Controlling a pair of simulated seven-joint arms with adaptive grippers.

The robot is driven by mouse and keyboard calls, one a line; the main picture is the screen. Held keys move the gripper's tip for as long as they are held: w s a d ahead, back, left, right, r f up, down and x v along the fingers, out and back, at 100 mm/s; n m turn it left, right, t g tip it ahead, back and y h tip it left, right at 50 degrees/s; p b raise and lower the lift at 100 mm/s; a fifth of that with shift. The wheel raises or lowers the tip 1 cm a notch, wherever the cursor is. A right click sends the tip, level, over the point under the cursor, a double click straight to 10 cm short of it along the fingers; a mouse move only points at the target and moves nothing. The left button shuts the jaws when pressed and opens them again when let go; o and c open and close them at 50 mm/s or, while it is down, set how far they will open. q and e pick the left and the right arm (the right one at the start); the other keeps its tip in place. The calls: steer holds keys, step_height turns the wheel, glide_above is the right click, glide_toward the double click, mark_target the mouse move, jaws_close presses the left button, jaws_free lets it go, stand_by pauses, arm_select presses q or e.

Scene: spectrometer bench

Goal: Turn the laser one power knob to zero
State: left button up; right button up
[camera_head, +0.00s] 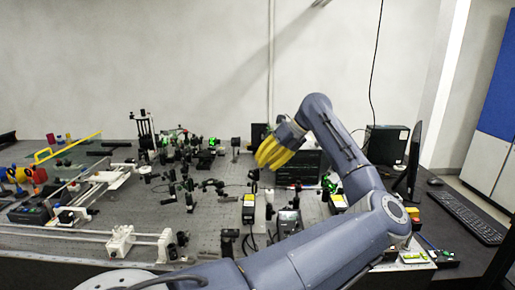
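My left gripper (271,156) has yellow fingers and hangs above the bench, right of the middle in the head view. The fingers lie close together in the picture, and I cannot tell whether they are open or shut. A black box unit (305,167) stands just behind and right of the fingers, partly covered by my arm. The laser one power knob is too small or hidden to make out. My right gripper is not in view.
The dark optical bench (215,228) carries several small black mounts at its middle. A white rail assembly (120,240) and a yellow-handled frame (67,148) are at left. A computer tower (386,144), monitor (414,160) and keyboard (466,216) are at right.

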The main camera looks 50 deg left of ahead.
arm_select(q)
steer(key=shift+s+a+r+m+g+y, duration=0.1)
steer(key=shift+s+a+r+g+y, duration=0.3)
steer(key=shift+r, duration=0.45)
steer(key=shift+s+a+r+m+g+y, duration=0.1)
steer(key=shift+s+a+r+g+y, duration=0.25)
steer(key=shift+r+y, duration=0.35)
steer(key=shift+s+a+r+m+g+y, duration=0.1)
steer(key=shift+s+a+r+g+y, duration=0.3)
steer(key=shift+r, duration=0.55)
steer(key=shift+w, duration=0.1)
